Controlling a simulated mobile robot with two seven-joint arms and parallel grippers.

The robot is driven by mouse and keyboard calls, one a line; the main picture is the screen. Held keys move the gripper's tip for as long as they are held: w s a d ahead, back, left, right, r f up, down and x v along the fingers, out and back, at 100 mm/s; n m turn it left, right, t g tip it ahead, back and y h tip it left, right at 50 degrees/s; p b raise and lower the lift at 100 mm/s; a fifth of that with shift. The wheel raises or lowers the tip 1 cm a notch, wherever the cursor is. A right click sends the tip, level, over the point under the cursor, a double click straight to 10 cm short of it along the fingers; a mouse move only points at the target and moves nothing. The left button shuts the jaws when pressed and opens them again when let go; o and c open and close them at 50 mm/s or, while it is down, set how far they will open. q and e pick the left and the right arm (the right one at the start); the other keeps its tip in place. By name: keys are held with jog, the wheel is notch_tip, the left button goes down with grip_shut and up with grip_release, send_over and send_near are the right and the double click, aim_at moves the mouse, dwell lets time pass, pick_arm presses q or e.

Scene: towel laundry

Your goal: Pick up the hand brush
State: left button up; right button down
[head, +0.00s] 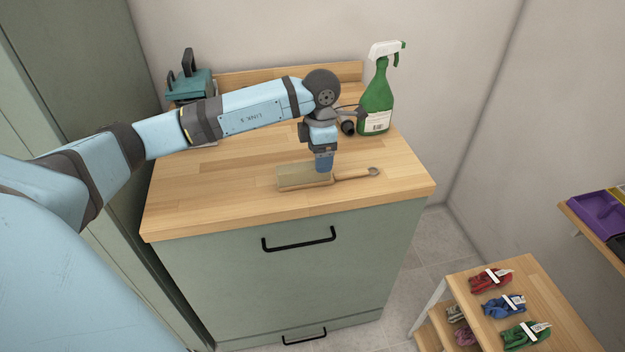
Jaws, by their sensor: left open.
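The hand brush (303,179) lies flat on the wooden counter top (220,208), near its front edge. It has a pale wooden block on the left and a thin handle that reaches right, ending in a loop. My left gripper (324,169) points straight down over the brush, where the block meets the handle. It is open, but its fingertips are small here, and I cannot tell whether they touch the brush. My right gripper is not in view.
A green spray bottle (376,102) stands at the back right of the counter. A teal object with a black handle (190,85) stands at the back left. Lower right, a small wooden table (555,300) holds bundled red, blue and green cloths. The counter's front left is clear.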

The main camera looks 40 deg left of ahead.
pick_arm(q)
jog(key=f, duration=0.5)
jog(key=shift+w+d+f, duration=0.15)
jog(key=shift+w+f, duration=0.1)
jog(key=shift+f, duration=0.05)
jog(key=c, duration=1.1)
